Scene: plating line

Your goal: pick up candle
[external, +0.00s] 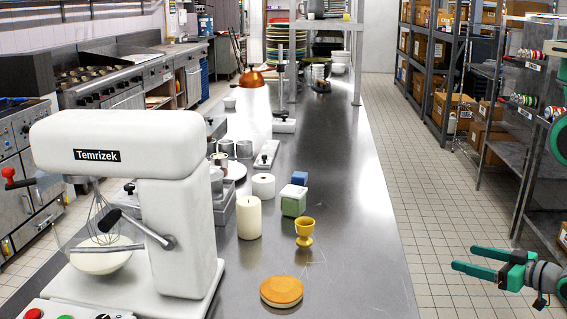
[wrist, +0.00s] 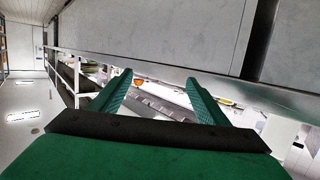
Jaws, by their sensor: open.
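A cream pillar candle (external: 249,218) stands upright on the steel counter in the external view, right of the white mixer. A shorter white cylinder (external: 263,186) stands just behind it. My gripper (external: 463,257) is at the right, beyond the counter's right edge and well apart from the candle. Its two green fingers are spread with nothing between them. The wrist view shows the same open gripper (wrist: 158,78); I cannot make out the candle there.
A yellow egg cup (external: 304,232), a green-and-white block (external: 293,201), a blue block (external: 299,178) and an orange-topped disc (external: 281,291) stand near the candle. The mixer (external: 130,150) is close on its left. The counter's right side (external: 350,220) is clear. Shelving lines the right wall.

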